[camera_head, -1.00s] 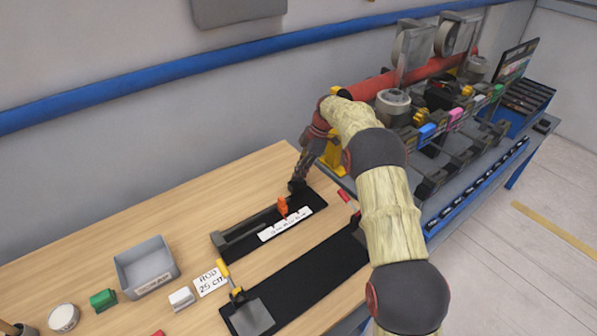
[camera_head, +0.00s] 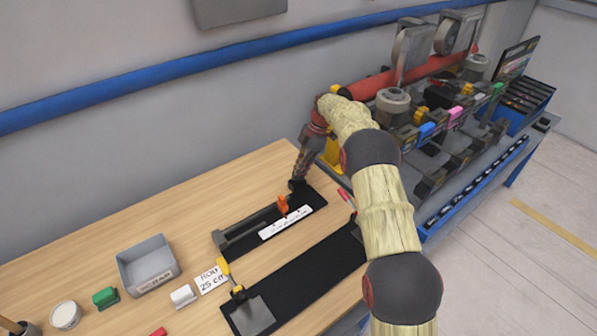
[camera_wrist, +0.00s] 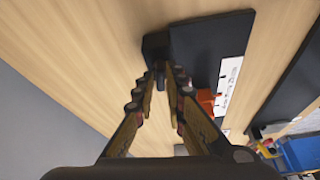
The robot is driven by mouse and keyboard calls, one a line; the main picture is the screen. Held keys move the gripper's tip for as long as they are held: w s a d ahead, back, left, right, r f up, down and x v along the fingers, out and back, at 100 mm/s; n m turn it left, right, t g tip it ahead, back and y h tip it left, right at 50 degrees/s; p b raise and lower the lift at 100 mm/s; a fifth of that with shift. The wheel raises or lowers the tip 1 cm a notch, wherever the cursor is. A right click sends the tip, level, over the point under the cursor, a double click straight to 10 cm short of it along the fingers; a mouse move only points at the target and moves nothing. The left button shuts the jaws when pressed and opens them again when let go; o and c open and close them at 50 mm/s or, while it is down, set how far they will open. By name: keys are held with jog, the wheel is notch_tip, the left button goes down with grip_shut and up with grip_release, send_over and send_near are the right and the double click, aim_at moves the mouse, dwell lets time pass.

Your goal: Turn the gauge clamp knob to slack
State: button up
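The gauge is a black base (camera_head: 247,230) with a rail, a white scale strip (camera_head: 286,222) and an upright orange piece (camera_head: 282,204). It also shows in the wrist view, with the orange piece (camera_wrist: 205,101) right of my fingers. A dark block (camera_wrist: 155,45) stands at the gauge's far end, with a small dark knob-like part (camera_wrist: 160,76) on its near side. My gripper (camera_head: 298,183) points down at this end. In the wrist view my fingertips (camera_wrist: 165,80) stand apart, with the knob-like part between or just beyond them. Contact cannot be made out.
A grey tray (camera_head: 147,265), a card (camera_head: 212,280) and small blocks are at left. Machinery with a red tube (camera_head: 375,85) stands at right. Bare wood lies behind the gauge.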

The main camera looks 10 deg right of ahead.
jog(key=o, duration=0.3)
jog(key=v, duration=1.2)
dwell(0.4)
